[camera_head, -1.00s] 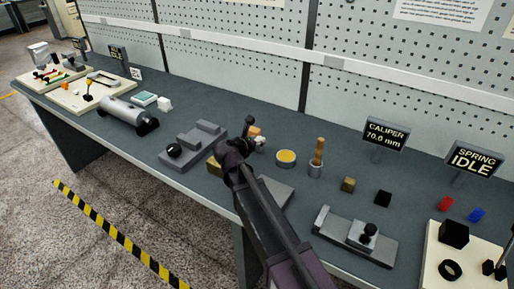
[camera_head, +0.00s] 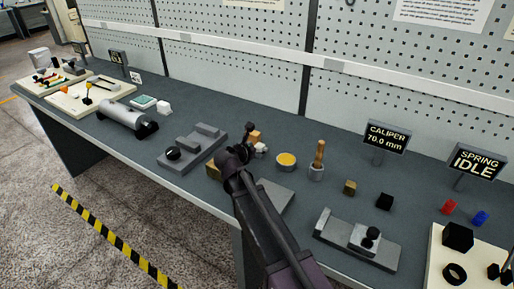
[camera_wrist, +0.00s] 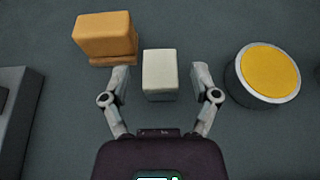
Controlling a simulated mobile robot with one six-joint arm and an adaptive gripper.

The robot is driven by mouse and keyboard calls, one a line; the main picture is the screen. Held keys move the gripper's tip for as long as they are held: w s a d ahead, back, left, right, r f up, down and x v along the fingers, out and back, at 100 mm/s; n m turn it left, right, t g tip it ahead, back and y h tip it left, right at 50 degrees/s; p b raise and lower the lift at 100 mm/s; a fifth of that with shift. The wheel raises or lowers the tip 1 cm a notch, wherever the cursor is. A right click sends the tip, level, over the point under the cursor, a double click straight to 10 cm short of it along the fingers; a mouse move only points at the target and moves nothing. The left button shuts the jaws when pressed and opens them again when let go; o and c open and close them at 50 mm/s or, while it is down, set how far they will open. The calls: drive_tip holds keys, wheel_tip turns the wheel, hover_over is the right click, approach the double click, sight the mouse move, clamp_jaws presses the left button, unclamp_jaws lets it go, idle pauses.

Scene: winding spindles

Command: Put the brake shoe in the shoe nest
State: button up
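No part is labelled as the brake shoe or the shoe nest, so I cannot tell for sure which they are. My gripper (camera_wrist: 161,78) is open and points down. A small pale block (camera_wrist: 160,72) stands between its fingertips, with a gap on each side. An orange stepped block (camera_wrist: 104,36) lies just left of the left finger. In the head view my gripper (camera_head: 243,150) hides part of the bench around the pale block (camera_head: 261,149) and the orange block (camera_head: 255,136).
A round tin with yellow content (camera_wrist: 268,73) stands close to the right finger. A grey stepped fixture (camera_head: 208,132) with a black knob lies to the left. A wooden-handled tool in a cup (camera_head: 317,171) and a caliper fixture (camera_head: 377,255) are to the right.

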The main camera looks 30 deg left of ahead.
drive_tip(key=shift+r, duration=0.2)
drive_tip(key=shift+s+r+p, duration=0.1)
drive_tip(key=shift+s+p, duration=0.2)
drive_tip(key=shift+p, duration=0.05)
drive_tip(key=p+v, duration=0.4)
drive_tip(key=v, duration=0.6)
drive_tip(key=shift+s+r, duration=0.3)
drive_tip(key=shift+s, duration=0.3)
